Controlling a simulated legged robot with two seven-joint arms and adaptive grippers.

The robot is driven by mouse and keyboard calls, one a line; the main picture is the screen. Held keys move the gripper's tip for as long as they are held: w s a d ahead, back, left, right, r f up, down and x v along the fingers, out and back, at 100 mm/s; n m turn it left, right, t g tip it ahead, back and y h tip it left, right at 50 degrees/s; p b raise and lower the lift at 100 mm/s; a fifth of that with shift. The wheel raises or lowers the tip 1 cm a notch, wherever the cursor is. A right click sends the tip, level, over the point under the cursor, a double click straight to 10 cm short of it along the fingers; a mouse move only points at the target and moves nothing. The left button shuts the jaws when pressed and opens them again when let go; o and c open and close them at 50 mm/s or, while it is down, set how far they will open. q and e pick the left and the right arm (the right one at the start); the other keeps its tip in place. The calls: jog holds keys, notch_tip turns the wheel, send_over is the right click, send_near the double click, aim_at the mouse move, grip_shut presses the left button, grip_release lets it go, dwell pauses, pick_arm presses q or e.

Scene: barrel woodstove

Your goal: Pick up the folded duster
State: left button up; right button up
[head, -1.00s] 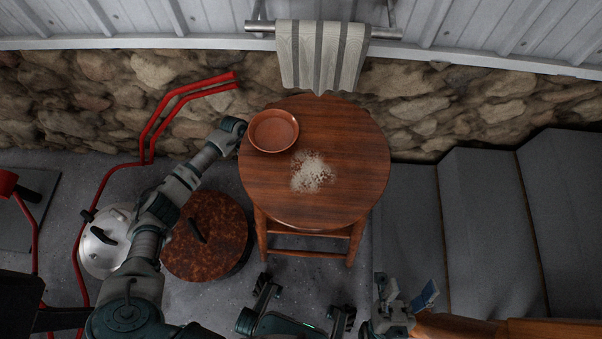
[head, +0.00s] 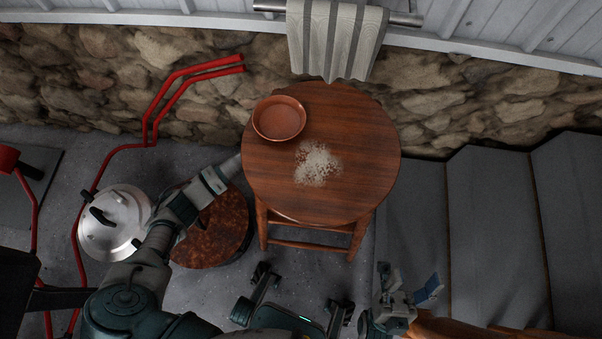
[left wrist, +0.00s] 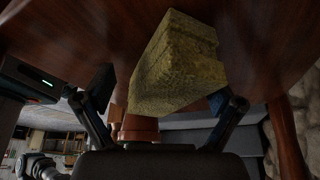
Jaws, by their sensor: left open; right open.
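A thick yellow folded cloth, which looks like the folded duster (left wrist: 178,62), shows in the left wrist view below dark red-brown wood. It is out of sight in the head view, and I cannot tell what bears it. My left gripper (left wrist: 160,98) is open, with one finger on each side of the duster in the picture; I cannot tell whether they touch it. In the head view my left arm reaches to the left edge of the round wooden stool (head: 352,175), and its gripper is hidden under the seat. My right gripper (head: 411,290) is open and empty at the lower right.
A terracotta dish (head: 278,118) and pale crumbs (head: 316,164) are on the stool seat. A striped towel (head: 335,38) hangs on a rail behind. A rusty round lid (head: 215,235), a silver lid (head: 112,225) and red bars (head: 150,105) lie left. Grey panels (head: 490,220) stand right.

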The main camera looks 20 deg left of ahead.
pick_arm(q)
jog(key=shift+c, duration=1.1)
jog(key=c, duration=1.2)
